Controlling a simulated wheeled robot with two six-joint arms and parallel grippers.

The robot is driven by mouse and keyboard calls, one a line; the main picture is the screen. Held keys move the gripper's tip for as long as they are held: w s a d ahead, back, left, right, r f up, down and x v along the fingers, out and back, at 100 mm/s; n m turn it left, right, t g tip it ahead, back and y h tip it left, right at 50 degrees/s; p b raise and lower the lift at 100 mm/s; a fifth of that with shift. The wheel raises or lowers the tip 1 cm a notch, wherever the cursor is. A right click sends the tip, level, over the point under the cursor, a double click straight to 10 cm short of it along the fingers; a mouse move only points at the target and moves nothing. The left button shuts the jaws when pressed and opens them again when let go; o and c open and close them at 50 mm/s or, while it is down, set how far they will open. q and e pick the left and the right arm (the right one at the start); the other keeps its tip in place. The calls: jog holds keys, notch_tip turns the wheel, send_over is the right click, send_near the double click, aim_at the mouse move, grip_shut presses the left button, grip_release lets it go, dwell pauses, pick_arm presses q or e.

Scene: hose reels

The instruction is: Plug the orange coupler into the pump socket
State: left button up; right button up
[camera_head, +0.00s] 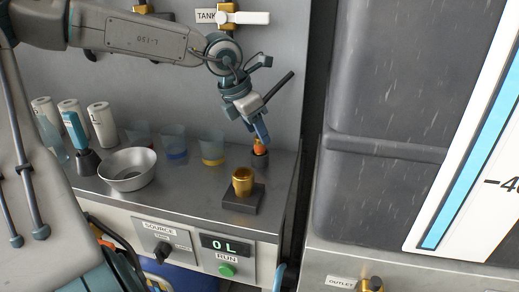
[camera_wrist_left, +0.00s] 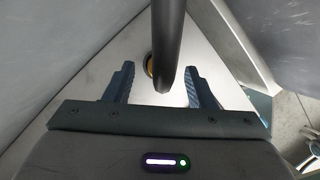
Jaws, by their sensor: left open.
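The orange coupler (camera_head: 259,147) stands upright in a small dark holder (camera_head: 260,160) at the back right of the metal counter. My left gripper (camera_head: 262,133) reaches down over it from above, its blue fingers close around or beside its top; I cannot tell whether they touch. In the left wrist view the fingers (camera_wrist_left: 162,86) are apart. A dark rod or hose (camera_wrist_left: 167,45) crosses between them and partly hides a brass-coloured ring (camera_wrist_left: 149,65). A brass cup-like fitting (camera_head: 242,182) stands on a dark block (camera_head: 240,201) nearer the front; I cannot tell if it is the pump socket. My right gripper is not in view.
A metal bowl (camera_head: 127,170), several beakers (camera_head: 173,140) and white canisters (camera_head: 101,122) stand on the counter's left. The front panel has a display (camera_head: 225,245) reading 0L and a green RUN button (camera_head: 227,270). A brass outlet fitting (camera_head: 372,285) is at lower right.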

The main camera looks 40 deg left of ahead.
aim_at(260, 145)
pick_arm(q)
jog(key=x, duration=0.3)
jog(key=shift+w+f, duration=0.15)
jog(key=shift+f, duration=0.15)
grip_shut()
jog(key=shift+r, duration=0.2)
